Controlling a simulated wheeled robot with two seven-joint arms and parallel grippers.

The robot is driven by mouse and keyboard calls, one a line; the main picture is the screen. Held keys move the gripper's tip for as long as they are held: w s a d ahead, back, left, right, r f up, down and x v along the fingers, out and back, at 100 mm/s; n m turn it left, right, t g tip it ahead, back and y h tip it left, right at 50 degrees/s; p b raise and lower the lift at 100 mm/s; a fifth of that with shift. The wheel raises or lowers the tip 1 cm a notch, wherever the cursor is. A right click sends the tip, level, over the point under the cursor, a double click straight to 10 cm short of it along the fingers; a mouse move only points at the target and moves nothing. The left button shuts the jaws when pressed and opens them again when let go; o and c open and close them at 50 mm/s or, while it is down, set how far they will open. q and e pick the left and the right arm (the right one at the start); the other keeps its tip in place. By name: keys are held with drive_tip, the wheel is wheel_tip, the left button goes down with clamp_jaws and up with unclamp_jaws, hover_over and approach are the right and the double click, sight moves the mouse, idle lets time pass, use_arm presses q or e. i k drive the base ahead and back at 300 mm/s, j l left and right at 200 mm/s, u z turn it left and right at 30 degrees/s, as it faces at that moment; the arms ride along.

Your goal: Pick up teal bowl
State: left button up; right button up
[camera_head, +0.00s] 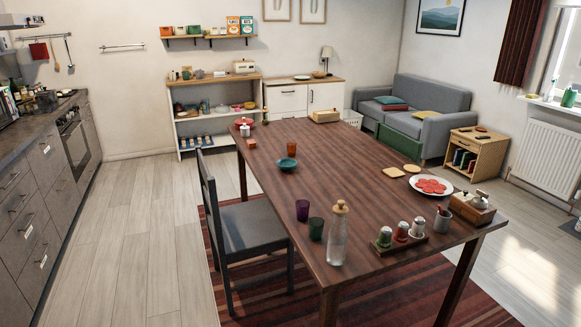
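The teal bowl (287,163) stands upright on the wooden dining table (341,176), near its left edge and toward the far half. An orange-brown cup (291,149) stands just behind it. Nothing touches the bowl from above, and its near side is fully visible. Neither of my grippers shows in the head view, so I cannot see their state.
A grey chair (247,228) stands at the table's left side. Purple (302,210) and green (315,228) cups, a glass bottle (338,236) and a shaker tray (400,241) occupy the near end. A white plate (447,191) lies right. The table's middle is clear.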

sight(285, 165)
drive_tip(key=i+z, duration=0.1)
drive_tip(key=z, duration=0.5)
drive_tip(key=i+j+z, duration=0.15)
drive_tip(key=j+z, duration=0.15)
drive_tip(key=i+j+z, duration=0.25)
drive_tip(key=j, duration=0.15)
drive_tip(key=j+z, duration=0.3)
drive_tip(key=i+j, duration=0.1)
drive_tip(key=j, duration=0.4)
drive_tip(key=i+j+z, duration=0.1)
drive_tip(key=j, duration=0.45)
drive_tip(key=i+j, duration=0.15)
drive_tip(key=j, duration=0.35)
drive_tip(key=i+j+z, duration=0.1)
drive_tip(key=j, duration=0.45)
drive_tip(key=i+j, duration=0.1)
drive_tip(key=j, duration=0.45)
